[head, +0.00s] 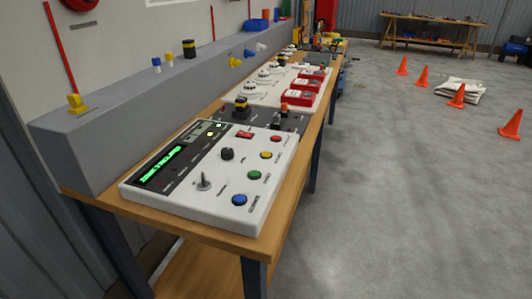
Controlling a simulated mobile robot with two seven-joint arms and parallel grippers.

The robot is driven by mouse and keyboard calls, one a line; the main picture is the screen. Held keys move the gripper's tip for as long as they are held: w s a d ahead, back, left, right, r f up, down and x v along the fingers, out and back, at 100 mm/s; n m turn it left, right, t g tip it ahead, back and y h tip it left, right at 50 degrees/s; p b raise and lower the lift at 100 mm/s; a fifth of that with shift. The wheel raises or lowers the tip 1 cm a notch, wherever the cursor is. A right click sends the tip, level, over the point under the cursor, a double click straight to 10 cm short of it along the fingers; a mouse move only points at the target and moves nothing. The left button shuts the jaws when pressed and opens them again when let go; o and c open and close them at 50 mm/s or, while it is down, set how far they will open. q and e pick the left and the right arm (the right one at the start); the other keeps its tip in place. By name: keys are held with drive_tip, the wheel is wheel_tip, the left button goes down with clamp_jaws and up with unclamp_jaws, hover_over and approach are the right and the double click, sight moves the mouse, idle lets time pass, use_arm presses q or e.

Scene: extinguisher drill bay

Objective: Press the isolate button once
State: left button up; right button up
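A white control panel (185,206) lies on the wooden bench, at its near end. Down its right side runs a row of round buttons: a red button (275,138), a yellow button (266,154), a green button (254,175) and a blue button (239,199). Small labels sit beside them, too small to read, so I cannot tell which one is the isolate button. The panel also has a green lit display (163,165), a black knob (227,153), a toggle lever (203,182) and a small red part (244,134). Neither gripper is in view.
The wooden bench (285,207) runs away along a grey ledge (100,150). Behind the panel stand a dark panel (262,116) and a white one with red boxes (303,93). Orange cones (512,125) stand on the right.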

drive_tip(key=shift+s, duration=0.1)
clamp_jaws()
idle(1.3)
